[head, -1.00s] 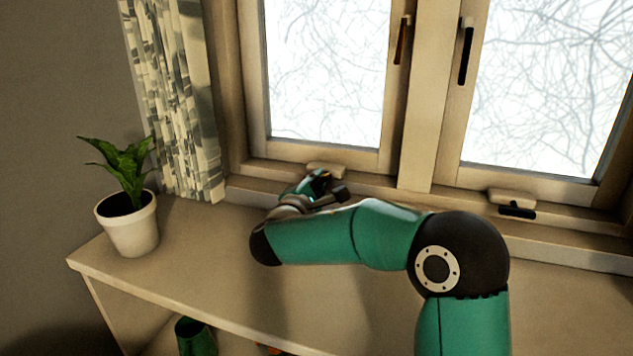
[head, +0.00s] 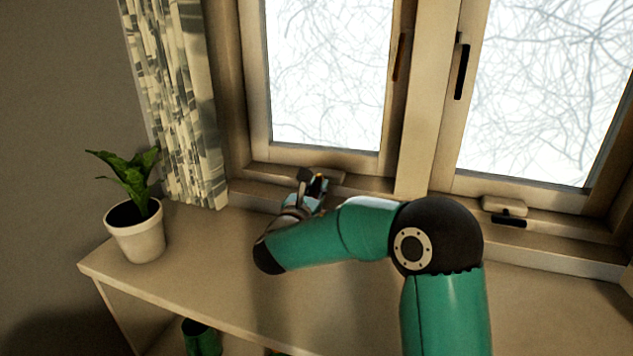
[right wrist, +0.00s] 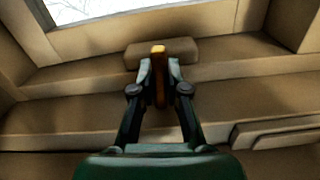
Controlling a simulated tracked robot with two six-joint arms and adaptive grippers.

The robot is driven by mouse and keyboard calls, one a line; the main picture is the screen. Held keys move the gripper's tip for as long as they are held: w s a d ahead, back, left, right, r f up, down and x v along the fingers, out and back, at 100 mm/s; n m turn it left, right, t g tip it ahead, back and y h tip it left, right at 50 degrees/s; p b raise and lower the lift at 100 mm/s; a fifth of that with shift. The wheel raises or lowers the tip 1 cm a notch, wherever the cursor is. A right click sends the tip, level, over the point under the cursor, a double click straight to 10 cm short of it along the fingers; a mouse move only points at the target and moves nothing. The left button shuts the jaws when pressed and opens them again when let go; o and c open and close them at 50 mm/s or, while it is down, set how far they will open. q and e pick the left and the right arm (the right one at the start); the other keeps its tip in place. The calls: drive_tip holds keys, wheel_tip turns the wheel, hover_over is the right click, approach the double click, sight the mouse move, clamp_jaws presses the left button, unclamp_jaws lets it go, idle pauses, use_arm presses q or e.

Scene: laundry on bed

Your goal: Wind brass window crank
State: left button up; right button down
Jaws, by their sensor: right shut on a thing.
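The brass crank (right wrist: 158,76) stands upright in the right wrist view, between the two fingers of my right gripper (right wrist: 160,80), which is shut on it. Its beige mount (right wrist: 180,51) is on the frame just behind. In the head view my right gripper (head: 312,184) is at the sill under the left window, and only a small bit of the brass crank (head: 319,179) shows between the fingers. The left window pane (head: 330,75) is above it. My left gripper is not in view.
A potted plant (head: 136,229) stands at the left end of the shelf top (head: 200,250), near the curtain (head: 190,110). A second, black crank (head: 509,221) is under the right window. Window handles, one brownish (head: 400,57) and one black (head: 461,72), hang above.

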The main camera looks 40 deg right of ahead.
drive_tip(key=n+p, duration=0.3)
drive_tip(key=n, duration=0.1)
drive_tip(key=shift+s+d+f+n, duration=0.1)
drive_tip(key=shift+n, duration=0.2)
drive_tip(key=n+p, duration=0.4)
drive_tip(key=n, duration=0.1)
drive_tip(key=shift+p, duration=0.4)
drive_tip(key=n+p, duration=0.4)
drive_tip(key=n, duration=0.1)
drive_tip(key=shift+n, duration=0.4)
drive_tip(key=shift+f+n+p, duration=0.15)
drive_tip(key=shift+n+p, duration=1)
drive_tip(key=shift+n, duration=0.55)
drive_tip(key=c, duration=1.2)
unclamp_jaws()
drive_tip(key=shift+d, duration=0.1)
drive_tip(key=shift+o, duration=0.2)
